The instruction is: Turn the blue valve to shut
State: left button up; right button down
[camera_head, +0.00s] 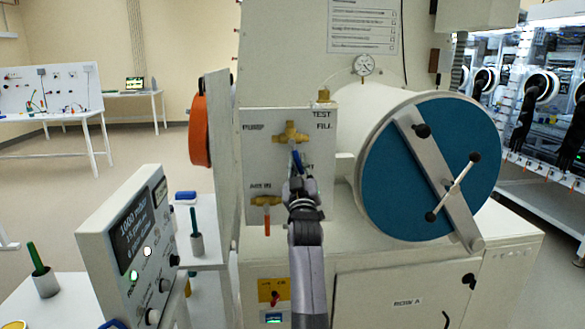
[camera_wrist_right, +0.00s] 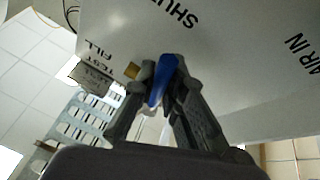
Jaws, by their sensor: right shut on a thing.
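The blue valve handle (camera_head: 296,158) hangs down from a brass valve body (camera_head: 291,133) on the white panel, near the labels PUMP, TEST and FILL. My right gripper (camera_head: 300,182) reaches up from below and covers the lower end of the handle and part of a label. In the right wrist view the blue handle (camera_wrist_right: 163,80) lies between the two fingers of this gripper (camera_wrist_right: 164,72), which are closed on it. The word SHUT shows partly on the panel there. My left gripper is not in view.
A second valve with an orange handle (camera_head: 267,222) sits below left, by AIR IN. A large blue round door (camera_head: 405,185) with a diagonal bar stands close on the right. An orange disc (camera_head: 199,130) and a control box (camera_head: 135,250) are on the left.

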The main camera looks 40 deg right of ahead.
jog(key=shift+w+a+m, duration=0.1)
jog(key=shift+a+m, duration=0.1)
jog(key=shift+m, duration=0.2)
jog(key=shift+f+m+g+h, duration=0.1)
jog(key=shift+m+g+h, duration=0.2)
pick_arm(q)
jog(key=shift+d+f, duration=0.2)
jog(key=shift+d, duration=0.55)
pick_arm(e)
jog(key=shift+w+a+m+g+h, duration=0.2)
jog(key=shift+a+m+g+h, duration=0.15)
jog(key=shift+m, duration=0.7)
jog(key=shift+w+a+m+g+h, duration=0.25)
jog(key=shift+m+g+h, duration=0.2)
jog(key=shift+m, duration=0.6)
jog(key=c, duration=1.6)
grip_release()
jog(key=shift+c, duration=0.2)
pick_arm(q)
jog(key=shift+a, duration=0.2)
pick_arm(e)
jog(key=shift+s, duration=0.1)
